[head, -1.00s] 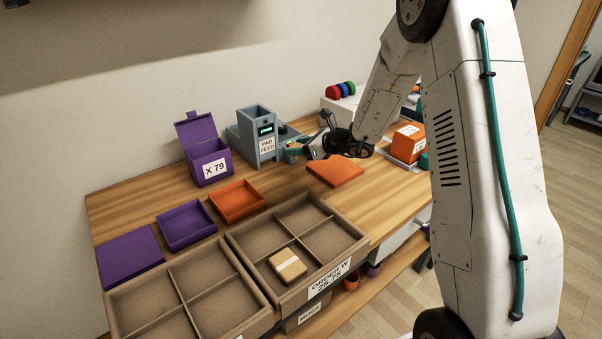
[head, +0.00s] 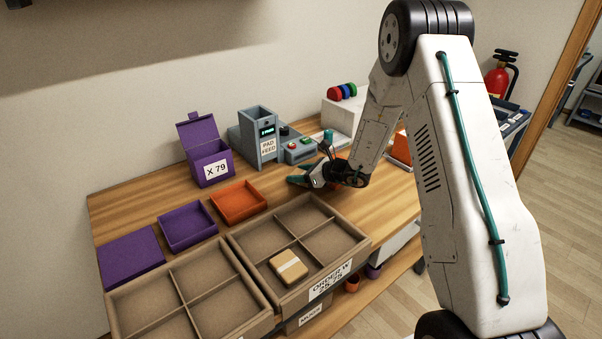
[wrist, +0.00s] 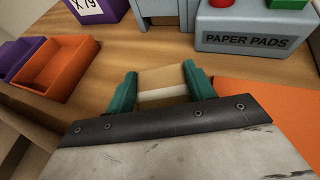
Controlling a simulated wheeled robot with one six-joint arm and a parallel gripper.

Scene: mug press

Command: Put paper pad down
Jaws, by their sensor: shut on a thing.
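My gripper (head: 312,162) is low over the middle of the table, in front of the pad feed. In the wrist view its teal fingers (wrist: 162,84) are shut on a tan paper pad with a white band (wrist: 163,78). I cannot tell whether this pad touches the table. The held pad cannot be made out in the head view. Another banded tan pad (head: 288,267) lies in a compartment of the order tray (head: 362,243).
The pad feed (head: 268,148) and a grey "PAPER PADS" box (wrist: 248,36) stand behind. A flat orange piece (wrist: 270,108) lies right of my gripper. An orange open box (head: 240,212) and a purple one (head: 203,238) are left. Bare wood (head: 385,195) shows at right.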

